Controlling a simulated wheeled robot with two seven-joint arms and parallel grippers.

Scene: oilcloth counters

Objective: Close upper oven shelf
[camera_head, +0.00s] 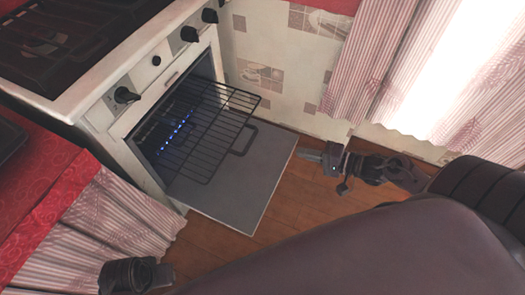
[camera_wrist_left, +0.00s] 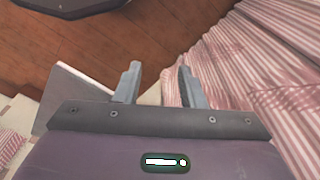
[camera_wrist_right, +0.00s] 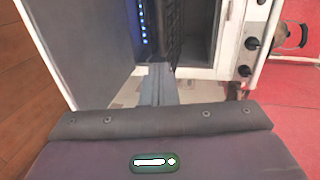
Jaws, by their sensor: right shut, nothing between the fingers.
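The white oven (camera_head: 118,113) stands at the upper left with its door (camera_head: 235,192) folded down open. A black wire shelf (camera_head: 215,125) sticks well out of the oven cavity, above the door. It appears nearly edge-on in the right wrist view (camera_wrist_right: 174,30). My right gripper (camera_head: 312,157) is shut and empty, to the right of the shelf and just beyond the door's outer edge, apart from the shelf. Its closed fingers show in the right wrist view (camera_wrist_right: 158,80). My left gripper (camera_wrist_left: 157,80) is open and empty; its fingers are not clear in the head view.
Stove knobs (camera_head: 125,95) line the oven front. A red counter (camera_head: 35,190) with a striped curtain (camera_head: 110,225) stands on the near left. Striped window curtains (camera_head: 370,65) hang at the upper right. Wooden floor (camera_head: 300,200) is clear around the door.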

